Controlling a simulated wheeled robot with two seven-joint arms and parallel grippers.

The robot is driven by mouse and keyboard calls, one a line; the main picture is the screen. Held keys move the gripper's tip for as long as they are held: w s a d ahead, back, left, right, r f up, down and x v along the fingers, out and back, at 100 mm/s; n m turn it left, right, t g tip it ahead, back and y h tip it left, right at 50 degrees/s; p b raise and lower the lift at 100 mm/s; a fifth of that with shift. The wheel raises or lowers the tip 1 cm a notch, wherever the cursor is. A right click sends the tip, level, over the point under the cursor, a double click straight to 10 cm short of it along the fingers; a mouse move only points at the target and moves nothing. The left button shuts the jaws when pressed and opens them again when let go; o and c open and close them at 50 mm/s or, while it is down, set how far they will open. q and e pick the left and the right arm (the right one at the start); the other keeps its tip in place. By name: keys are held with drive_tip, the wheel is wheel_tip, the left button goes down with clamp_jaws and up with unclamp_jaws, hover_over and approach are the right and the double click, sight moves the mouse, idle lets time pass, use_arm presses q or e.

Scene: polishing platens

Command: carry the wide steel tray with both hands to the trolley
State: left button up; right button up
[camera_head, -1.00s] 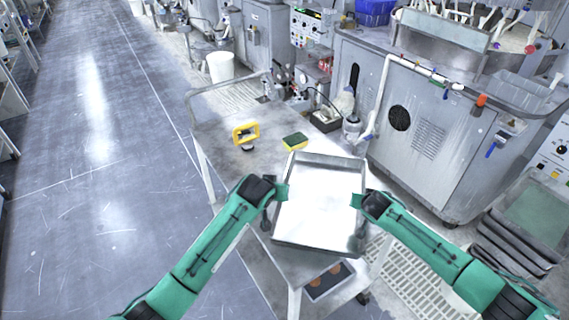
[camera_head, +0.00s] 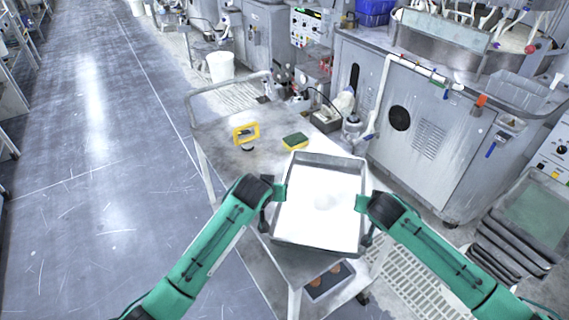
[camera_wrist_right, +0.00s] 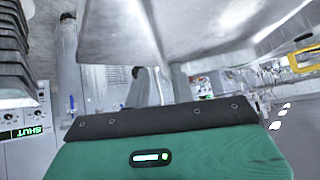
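The wide steel tray (camera_head: 318,244) is a shallow rectangle with a bright, glaring floor, held between my two grippers over the near end of the trolley (camera_head: 214,139). My left gripper (camera_head: 279,194) is shut on the tray's left side. My right gripper (camera_head: 362,203) is shut on its right side. The tray's metal underside and wall (camera_wrist_right: 190,25) fill the top of the right wrist view. The fingertips are largely hidden there. I cannot tell whether the tray touches the trolley top.
A yellow-handled tool (camera_head: 246,133) and a green-and-yellow sponge (camera_head: 295,141) lie on the trolley beyond the tray. A large grey machine (camera_head: 425,135) stands close on the right. A white bucket (camera_head: 220,67) is at the back. Open floor (camera_head: 90,190) lies left.

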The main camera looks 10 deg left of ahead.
drive_tip(key=shift+v, duration=1.4)
drive_tip(key=shift+w+d, duration=0.1)
